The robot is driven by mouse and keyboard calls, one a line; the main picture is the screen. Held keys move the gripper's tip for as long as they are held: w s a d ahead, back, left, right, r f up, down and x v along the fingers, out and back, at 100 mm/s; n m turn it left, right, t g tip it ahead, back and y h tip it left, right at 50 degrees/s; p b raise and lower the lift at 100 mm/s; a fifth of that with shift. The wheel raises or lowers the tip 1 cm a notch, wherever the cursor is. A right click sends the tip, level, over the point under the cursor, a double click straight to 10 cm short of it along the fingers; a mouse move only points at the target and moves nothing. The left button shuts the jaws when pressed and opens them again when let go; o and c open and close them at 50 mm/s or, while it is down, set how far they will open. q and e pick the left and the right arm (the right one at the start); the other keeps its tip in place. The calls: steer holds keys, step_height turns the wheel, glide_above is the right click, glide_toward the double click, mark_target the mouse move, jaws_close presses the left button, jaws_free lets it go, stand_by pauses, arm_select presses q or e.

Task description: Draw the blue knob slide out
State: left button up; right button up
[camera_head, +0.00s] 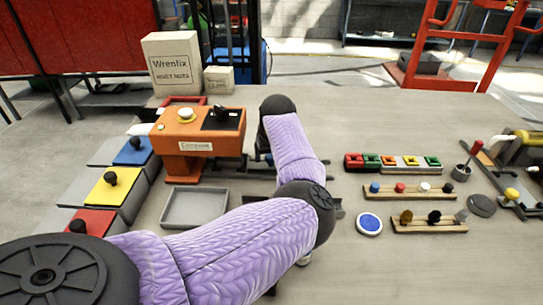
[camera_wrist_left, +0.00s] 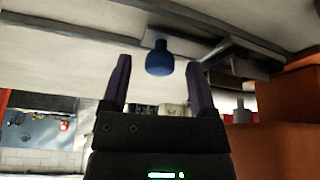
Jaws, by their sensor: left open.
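A blue knob (camera_wrist_left: 158,60) shows in the left wrist view, sticking out from a pale grey surface. My left gripper (camera_wrist_left: 159,68) is open, with one dark finger on each side of the knob; the knob appears between the fingertips, with gaps on both sides. I cannot tell how deep it sits between them. In the head view my purple left arm covers this spot, and I cannot make out the blue knob or the fingers there. My right gripper is in neither view.
An orange machine (camera_head: 198,131) stands left of my forearm; orange also fills the wrist view's right side (camera_wrist_left: 285,125). A grey tray (camera_head: 194,207) lies before it. Blue (camera_head: 133,152), yellow (camera_head: 109,187) and red (camera_head: 92,222) blocks line the left. Peg racks (camera_head: 412,193) stand right.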

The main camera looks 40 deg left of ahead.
arm_select(q)
jaws_close()
stand_by(1.4)
